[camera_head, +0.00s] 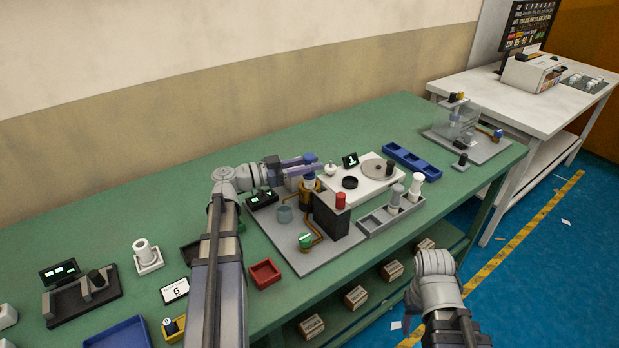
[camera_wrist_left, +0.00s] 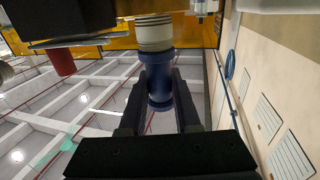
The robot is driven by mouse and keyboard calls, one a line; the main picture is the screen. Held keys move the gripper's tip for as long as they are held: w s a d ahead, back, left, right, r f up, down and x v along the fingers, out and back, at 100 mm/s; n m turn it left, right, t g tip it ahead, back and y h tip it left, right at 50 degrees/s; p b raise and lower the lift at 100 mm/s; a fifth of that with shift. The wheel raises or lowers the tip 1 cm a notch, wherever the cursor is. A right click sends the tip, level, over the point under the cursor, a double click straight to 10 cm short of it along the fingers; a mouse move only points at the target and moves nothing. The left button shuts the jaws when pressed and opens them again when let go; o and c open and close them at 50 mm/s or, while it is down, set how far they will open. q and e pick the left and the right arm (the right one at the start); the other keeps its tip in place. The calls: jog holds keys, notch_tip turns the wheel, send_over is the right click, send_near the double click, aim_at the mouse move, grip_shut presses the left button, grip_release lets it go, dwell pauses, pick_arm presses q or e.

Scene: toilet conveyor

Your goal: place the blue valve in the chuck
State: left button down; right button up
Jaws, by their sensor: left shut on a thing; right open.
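My left gripper (camera_head: 304,166) reaches in from the left over the test station and is shut on the blue valve (camera_head: 310,157). In the left wrist view the valve (camera_wrist_left: 159,82) sits between the two dark fingers, with a pale ribbed cylinder (camera_wrist_left: 154,33) at its end. Below the gripper in the head view stands a brass-coloured fixture (camera_head: 310,188), which looks like the chuck. The valve is in line above it; I cannot tell whether it is seated.
A black block with a red cap (camera_head: 340,202) stands close to the right of the fixture. A grey tray with white-capped parts (camera_head: 378,221) and a white station (camera_head: 362,188) lie further right. A red bin (camera_head: 265,273) sits in front. Bare green bench is free behind.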

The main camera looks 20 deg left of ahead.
pick_arm(q)
jog(key=shift+f+b, duration=0.6)
jog(key=shift+f, duration=0.6)
pick_arm(e)
jog(key=shift+f, duration=1.15)
jog(key=shift+f, duration=0.1)
pick_arm(q)
jog(key=shift+f, duration=0.2)
jog(key=c, duration=0.6)
grip_release()
pick_arm(e)
jog(key=shift+f, duration=0.1)
